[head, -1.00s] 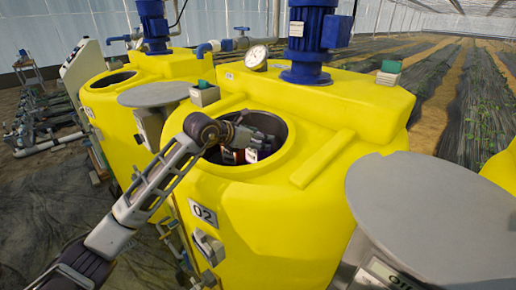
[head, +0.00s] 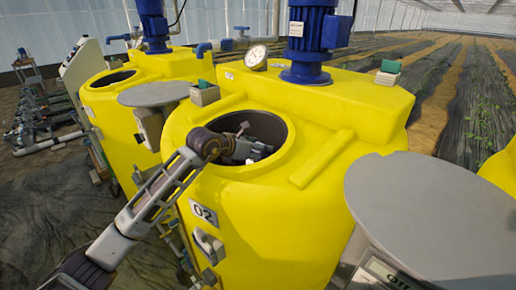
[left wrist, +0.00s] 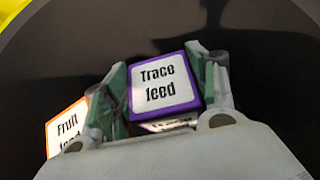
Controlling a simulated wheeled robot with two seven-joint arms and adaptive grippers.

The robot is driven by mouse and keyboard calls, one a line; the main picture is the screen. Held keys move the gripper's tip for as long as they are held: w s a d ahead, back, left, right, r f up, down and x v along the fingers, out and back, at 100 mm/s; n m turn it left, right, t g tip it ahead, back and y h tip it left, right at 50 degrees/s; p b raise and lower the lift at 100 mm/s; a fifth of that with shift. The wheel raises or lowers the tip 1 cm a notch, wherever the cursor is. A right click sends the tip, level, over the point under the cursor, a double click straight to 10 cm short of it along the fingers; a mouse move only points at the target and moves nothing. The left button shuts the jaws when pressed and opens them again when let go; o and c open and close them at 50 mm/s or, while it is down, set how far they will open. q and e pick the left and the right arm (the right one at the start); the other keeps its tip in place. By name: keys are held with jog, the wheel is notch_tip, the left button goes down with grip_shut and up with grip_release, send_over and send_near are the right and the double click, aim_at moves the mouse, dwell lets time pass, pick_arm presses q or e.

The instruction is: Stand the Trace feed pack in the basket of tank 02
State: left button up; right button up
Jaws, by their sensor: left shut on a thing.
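The Trace feed pack (left wrist: 165,86), a purple box with a white label, shows in the left wrist view. My left gripper (left wrist: 158,85) is shut on it, with one green-padded finger on each side. In the head view my left gripper (head: 245,150) reaches down into the round opening of yellow tank 02 (head: 250,215), and the pack is mostly hidden there. An orange-edged Fruit feed pack (left wrist: 67,132) stands left of the held pack, partly behind the left finger. The basket cannot be made out in the dark opening. My right gripper is not in view.
The dark rim wall of the opening (head: 268,124) surrounds my gripper closely. A grey round lid (head: 155,94) is at the left of tank 02 and a larger one (head: 430,210) at the right. A blue motor (head: 310,40) and a gauge (head: 256,56) stand behind the opening.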

pick_arm(q)
jog(key=shift+f, duration=0.1)
jog(key=o, duration=1)
jog(key=shift+v, duration=0.9)
jog(key=shift+b+v, duration=1.1)
jog(key=shift+v, duration=4.1)
